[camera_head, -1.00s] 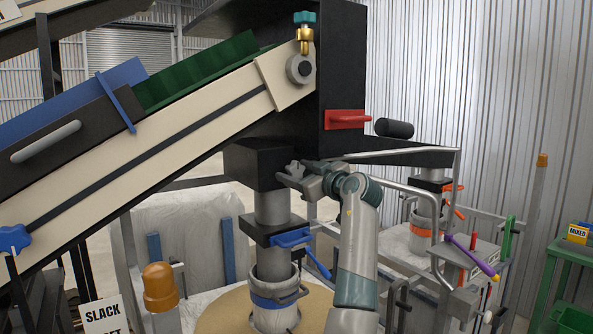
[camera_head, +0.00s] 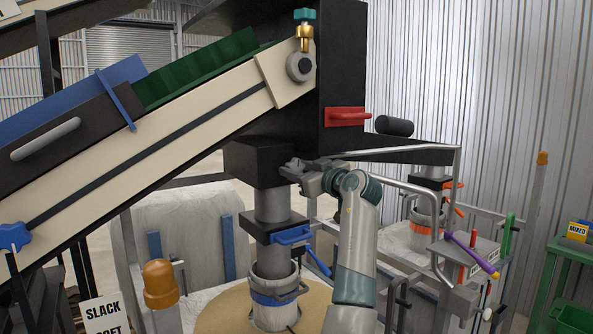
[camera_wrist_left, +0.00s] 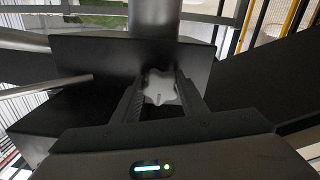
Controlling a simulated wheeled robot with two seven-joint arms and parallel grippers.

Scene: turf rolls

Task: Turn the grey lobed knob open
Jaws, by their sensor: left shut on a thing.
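The grey lobed knob (camera_wrist_left: 160,87) sits on the dark box face (camera_wrist_left: 88,62) and shows pale, with rounded lobes, in the left wrist view. The two fingers of my left gripper (camera_wrist_left: 158,95) are on either side of it, shut on it. In the head view my left gripper (camera_head: 298,170) reaches in from the right to the lower right of the black housing (camera_head: 252,160), above the grey pipe. There the fingers mostly hide the knob, and how far it is turned is hard to tell. My right gripper is not in view.
A blue clamp handle (camera_head: 292,235) is on the pipe below my gripper. A red handle (camera_head: 347,117) and a metal rail (camera_head: 400,152) are close above and right of my arm. A blue lobed knob (camera_head: 14,237) is at far left; an orange-capped post (camera_head: 160,285) stands in front.

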